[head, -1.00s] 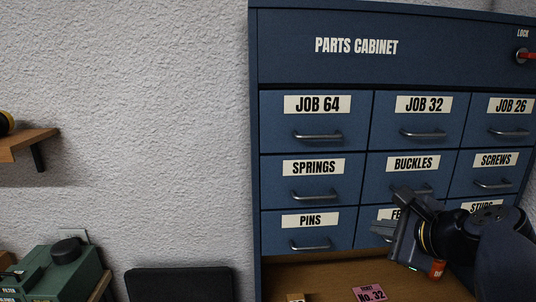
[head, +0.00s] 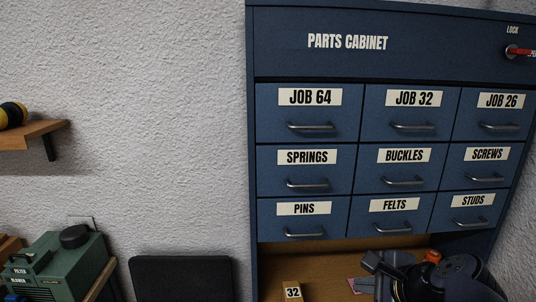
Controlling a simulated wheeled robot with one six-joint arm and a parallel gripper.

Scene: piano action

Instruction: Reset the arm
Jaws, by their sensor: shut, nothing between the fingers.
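My gripper (head: 374,268) is at the lower right of the head view, low in front of the open bay under the drawers. It is shut and empty, and my arm behind it covers part of the bay. The blue parts cabinet (head: 275,45) stands on the right with all its labelled drawers closed. The FELTS drawer (head: 396,216) and the STUDS drawer (head: 468,211) are just above my gripper and clear of it.
In the bay, a small block marked 32 (head: 292,292) and a pink ticket (head: 362,285), partly hidden by my gripper, lie on the wooden floor. A red-handled lock (head: 516,51) is at top right. A black chair back (head: 181,278), green machine (head: 60,268) and wall shelf (head: 30,134) are on the left.

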